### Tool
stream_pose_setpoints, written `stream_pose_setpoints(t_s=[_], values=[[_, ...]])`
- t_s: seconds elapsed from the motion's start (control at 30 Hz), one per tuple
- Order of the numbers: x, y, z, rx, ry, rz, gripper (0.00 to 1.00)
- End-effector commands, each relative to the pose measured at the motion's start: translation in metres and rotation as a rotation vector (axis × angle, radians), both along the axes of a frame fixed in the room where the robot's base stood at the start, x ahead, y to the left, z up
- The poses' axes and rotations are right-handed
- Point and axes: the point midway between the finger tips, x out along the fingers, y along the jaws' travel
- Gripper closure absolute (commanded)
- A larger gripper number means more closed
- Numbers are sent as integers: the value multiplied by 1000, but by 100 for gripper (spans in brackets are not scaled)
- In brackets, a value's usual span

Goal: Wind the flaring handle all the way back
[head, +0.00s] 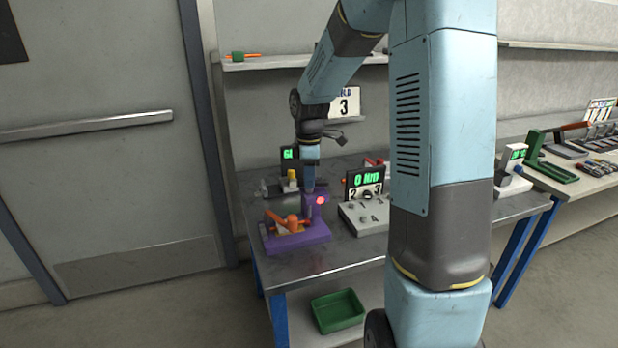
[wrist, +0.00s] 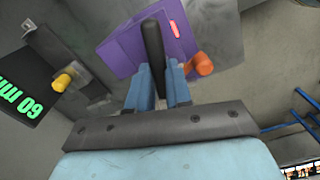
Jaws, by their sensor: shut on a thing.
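The purple flaring tool (head: 312,236) stands at the front left of the metal bench, with an orange part (head: 287,223) on its base and a red light on its upright block. In the wrist view, its purple body (wrist: 121,47) lies beyond my fingers, with a dark bar-like handle (wrist: 152,45) across it and an orange knob (wrist: 203,63) to the right. My gripper (wrist: 162,88) is shut on the dark handle, whose near end lies between the blue fingers. In the head view, my gripper (head: 309,186) points down at the upright block, and the handle is hidden.
A grey device with a yellow knob (head: 292,175) and a green display stands close behind the tool. A control box (head: 364,214) with a green readout is to its right. A green bin (head: 337,311) sits on the lower shelf. My arm hides part of the bench.

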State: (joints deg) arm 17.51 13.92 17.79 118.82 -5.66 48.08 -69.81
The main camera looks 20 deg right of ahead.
Motion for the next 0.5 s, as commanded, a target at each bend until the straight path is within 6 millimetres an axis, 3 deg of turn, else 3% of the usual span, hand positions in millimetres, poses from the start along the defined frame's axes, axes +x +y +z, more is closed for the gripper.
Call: stream_pose_setpoints(t_s=[0.5], values=[[1,-1,1,-1,-4,75,100]])
